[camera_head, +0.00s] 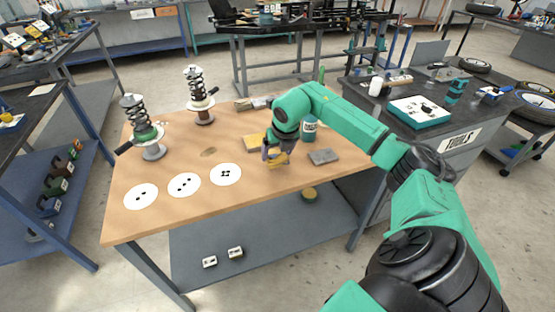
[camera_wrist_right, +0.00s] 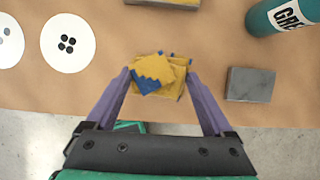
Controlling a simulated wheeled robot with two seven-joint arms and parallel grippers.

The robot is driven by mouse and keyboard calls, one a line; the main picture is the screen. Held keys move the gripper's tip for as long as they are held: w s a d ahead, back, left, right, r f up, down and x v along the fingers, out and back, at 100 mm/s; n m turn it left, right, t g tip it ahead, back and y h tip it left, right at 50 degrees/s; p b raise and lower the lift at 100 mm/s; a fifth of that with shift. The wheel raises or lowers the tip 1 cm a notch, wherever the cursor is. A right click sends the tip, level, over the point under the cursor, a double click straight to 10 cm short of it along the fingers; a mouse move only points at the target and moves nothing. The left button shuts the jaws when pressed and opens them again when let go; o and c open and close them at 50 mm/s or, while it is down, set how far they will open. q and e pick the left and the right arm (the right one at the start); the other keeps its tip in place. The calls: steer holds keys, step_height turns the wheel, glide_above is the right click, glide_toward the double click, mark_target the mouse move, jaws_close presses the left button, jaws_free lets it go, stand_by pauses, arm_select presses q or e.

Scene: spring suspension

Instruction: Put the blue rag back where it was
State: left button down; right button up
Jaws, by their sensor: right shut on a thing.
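My right gripper (camera_head: 273,158) is low over the front part of the wooden table. In the wrist view its two purple fingers (camera_wrist_right: 158,80) are on either side of a small folded cloth (camera_wrist_right: 165,88), and it is shut on it. The cloth is mostly yellow with a blue zigzag patch and blue corners. It also shows under the gripper in the head view (camera_head: 278,160). I see no all-blue rag. Whether the cloth touches the table is unclear. My left gripper is out of view.
The table (camera_head: 250,195) holds white discs (camera_head: 226,174), two spring struts (camera_head: 200,95), a grey block (camera_head: 323,157), a teal bottle (camera_head: 309,129) and a yellow item (camera_head: 254,142) behind the gripper. The table's front edge is close to the cloth.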

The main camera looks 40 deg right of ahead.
mark_target(278, 157)
step_height(278, 157, down, 3)
steer(key=shift+f, duration=0.4)
steer(key=o, duration=0.9)
steer(key=shift+r, duration=0.3)
steer(key=shift+s+r, duration=0.1)
steer(key=shift+r, duration=0.25)
steer(key=b+v, duration=0.1)
steer(key=v, duration=1)
steer(key=shift+a+r, duration=0.1)
